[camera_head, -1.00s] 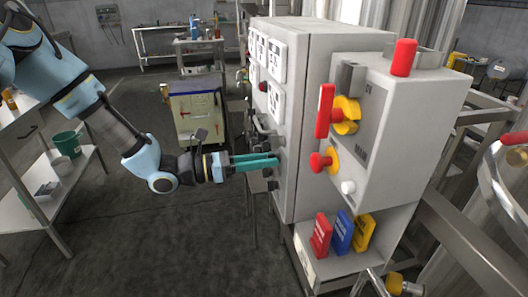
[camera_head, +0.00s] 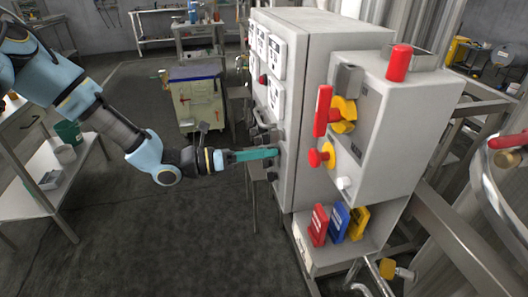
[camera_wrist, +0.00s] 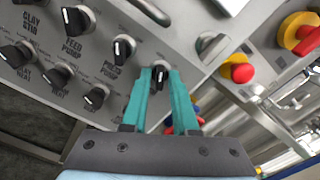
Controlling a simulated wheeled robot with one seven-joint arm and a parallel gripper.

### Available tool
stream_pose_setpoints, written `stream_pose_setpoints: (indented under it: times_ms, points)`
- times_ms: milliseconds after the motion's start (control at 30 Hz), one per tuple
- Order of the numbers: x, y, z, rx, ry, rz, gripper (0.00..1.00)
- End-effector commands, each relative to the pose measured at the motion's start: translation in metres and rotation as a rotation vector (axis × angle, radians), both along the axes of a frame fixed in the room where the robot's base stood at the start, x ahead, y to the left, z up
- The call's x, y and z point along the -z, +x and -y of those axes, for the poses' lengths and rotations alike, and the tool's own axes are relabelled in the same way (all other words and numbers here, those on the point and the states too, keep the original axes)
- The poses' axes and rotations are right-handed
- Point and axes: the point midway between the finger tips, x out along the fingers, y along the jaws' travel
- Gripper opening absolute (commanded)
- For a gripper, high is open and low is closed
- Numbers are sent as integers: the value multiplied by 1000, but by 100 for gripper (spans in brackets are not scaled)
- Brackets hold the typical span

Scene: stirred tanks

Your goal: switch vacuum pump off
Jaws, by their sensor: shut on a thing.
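My gripper (camera_wrist: 160,80) has its two teal fingers closed around a black rotary knob (camera_wrist: 160,73) on the grey control panel (camera_wrist: 150,45). The label of this knob is hidden by the fingers, so I cannot read whether it is the vacuum pump's. In the head view my gripper (camera_head: 276,153) reaches the left-facing side of the grey cabinet (camera_head: 312,110), near its lower row of knobs. The knob itself is hidden there.
Close beside the held knob are the product pump knob (camera_wrist: 123,46) and feed pump knob (camera_wrist: 78,19). A red button on a yellow base (camera_wrist: 238,70) lies to the right.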

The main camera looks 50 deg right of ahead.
Motion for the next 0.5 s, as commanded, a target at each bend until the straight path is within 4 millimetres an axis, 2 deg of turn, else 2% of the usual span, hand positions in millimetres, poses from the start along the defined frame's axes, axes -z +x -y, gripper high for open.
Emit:
stream_pose_setpoints:
  times_ms: [133, 167, 267, 300, 500]
  points:
    - [0, 1, 0, -2, 1, -1, 0]
    - [0, 1, 0, -2, 1, -1, 28]
    - [0, 1, 0, -2, 0, 0, 40]
    - [0, 1, 0, -2, 0, 0, 42]
    - [0, 0, 0, -1, 0, 0, 42]
